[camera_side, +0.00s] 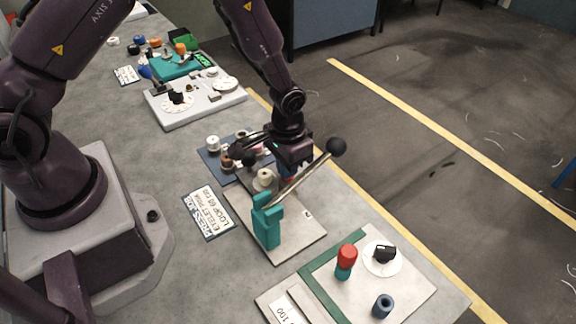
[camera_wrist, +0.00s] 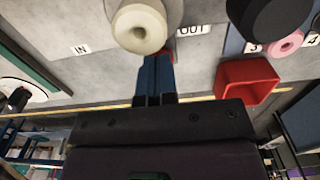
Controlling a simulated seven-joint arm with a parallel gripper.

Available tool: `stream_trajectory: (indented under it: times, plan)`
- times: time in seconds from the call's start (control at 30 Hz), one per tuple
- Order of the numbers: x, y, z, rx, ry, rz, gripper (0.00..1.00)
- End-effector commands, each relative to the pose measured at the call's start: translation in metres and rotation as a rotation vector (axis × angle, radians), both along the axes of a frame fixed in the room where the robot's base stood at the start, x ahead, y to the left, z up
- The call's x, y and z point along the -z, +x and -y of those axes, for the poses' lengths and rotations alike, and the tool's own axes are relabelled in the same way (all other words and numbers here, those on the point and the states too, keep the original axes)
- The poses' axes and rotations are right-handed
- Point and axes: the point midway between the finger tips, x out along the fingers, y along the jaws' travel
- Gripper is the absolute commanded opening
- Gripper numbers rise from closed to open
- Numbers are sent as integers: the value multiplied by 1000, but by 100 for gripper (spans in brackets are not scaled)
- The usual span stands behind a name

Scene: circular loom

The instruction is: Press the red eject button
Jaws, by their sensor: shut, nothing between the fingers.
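My gripper (camera_wrist: 156,62) is shut and empty, its dark blue fingers together. In the side view my gripper (camera_side: 289,178) is low over the pale board (camera_side: 290,237) with the teal lever press (camera_side: 267,222). A small red piece (camera_wrist: 166,53), likely the eject button, shows right at the fingertips in the wrist view. The fingers hide most of it, so I cannot tell whether they touch it or whether it is pressed down. A cream round part (camera_wrist: 140,28) stands beside the fingertips; in the side view it (camera_side: 265,177) is next to the lever.
The slanted lever with a black ball (camera_side: 337,147) crosses in front of my gripper. A red open bin (camera_wrist: 247,80) is right of the fingers. A dark tray (camera_side: 215,163) with spools lies behind. A red-topped peg (camera_side: 347,256) stands on the board at right.

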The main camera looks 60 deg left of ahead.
Motion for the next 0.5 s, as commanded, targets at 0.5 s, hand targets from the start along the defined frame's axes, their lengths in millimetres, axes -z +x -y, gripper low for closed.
stream_trajectory:
  times: [0.5]
  plan:
    - [-50,0,0,0,0,2,0]
